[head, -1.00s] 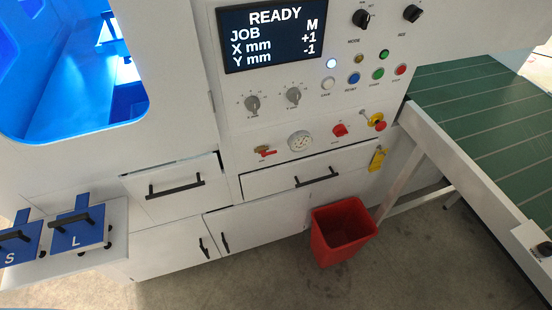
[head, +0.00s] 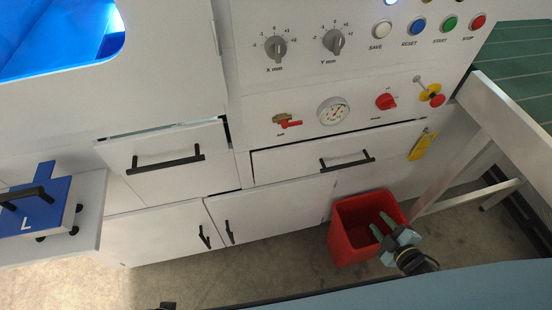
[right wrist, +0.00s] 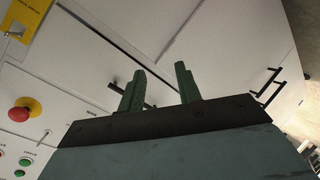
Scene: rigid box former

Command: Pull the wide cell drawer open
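The wide cell drawer (head: 290,165) is a white front below the gauge row in the head view, with a black bar handle (head: 347,162). It looks shut or nearly so, with a dark gap along its top edge. My right gripper (head: 382,224) is below and right of that handle in the head view, over the red bin in the picture. Its green fingers (right wrist: 160,82) are apart with nothing held between them. In the right wrist view a dark handle (right wrist: 117,86) lies beyond the left finger, partly hidden by it. My left gripper is not in view.
A smaller drawer (head: 140,183) sits to the left, above cabinet doors (head: 270,208). A red bin (head: 345,245) stands on the floor below the wide drawer. A yellow tag (head: 421,145) hangs at its right. A conveyor frame (head: 510,125) borders the right; a blue L plate (head: 35,215) lies left.

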